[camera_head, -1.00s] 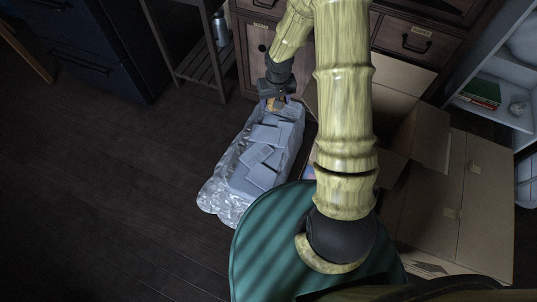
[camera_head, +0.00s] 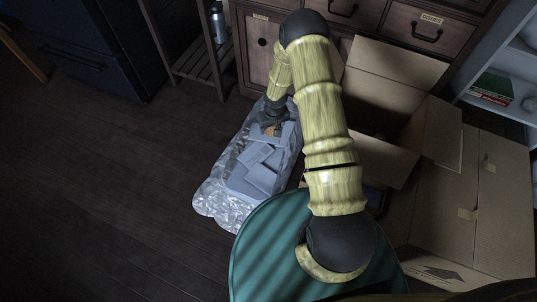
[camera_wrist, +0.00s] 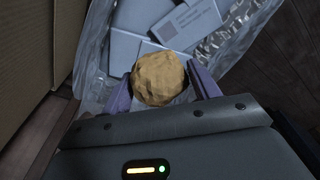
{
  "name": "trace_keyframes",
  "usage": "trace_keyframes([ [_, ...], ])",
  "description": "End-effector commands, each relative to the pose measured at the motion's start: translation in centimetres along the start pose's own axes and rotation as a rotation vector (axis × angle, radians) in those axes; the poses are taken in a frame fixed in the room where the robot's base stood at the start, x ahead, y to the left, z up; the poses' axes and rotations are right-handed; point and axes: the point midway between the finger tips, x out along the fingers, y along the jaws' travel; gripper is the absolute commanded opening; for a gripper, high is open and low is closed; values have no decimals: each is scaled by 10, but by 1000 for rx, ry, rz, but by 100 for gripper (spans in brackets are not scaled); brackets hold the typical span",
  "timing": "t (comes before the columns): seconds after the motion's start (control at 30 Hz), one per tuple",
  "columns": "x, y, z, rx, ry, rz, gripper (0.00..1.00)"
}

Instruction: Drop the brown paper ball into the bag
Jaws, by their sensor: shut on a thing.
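The brown paper ball (camera_wrist: 158,79) is between the two fingers of my gripper (camera_wrist: 160,90) in the wrist view. My gripper is shut on it. In the head view my gripper (camera_head: 272,129) is over the far part of the bag, and only a little of the ball (camera_head: 275,130) shows. The bag (camera_head: 212,196) is clear, crinkled plastic and lies on the floor with several grey-white flat pieces in it. Its edge also shows in the wrist view (camera_wrist: 262,12). I cannot tell whether the ball touches the pieces below.
An open cardboard box (camera_head: 398,68) stands right of the bag, with more cardboard (camera_head: 488,200) beside it. A wooden cabinet (camera_head: 257,50) and a slatted rack (camera_head: 200,66) are behind. A green round surface (camera_head: 262,245) is in front. The dark floor at left is clear.

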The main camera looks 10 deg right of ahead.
Motion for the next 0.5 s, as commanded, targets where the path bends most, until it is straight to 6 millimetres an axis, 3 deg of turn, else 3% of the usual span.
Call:
trace_keyframes([
  [0.27,1,0,0,1,0,0,40],
  [0.5,22,0,3,1,-1,0,40],
])
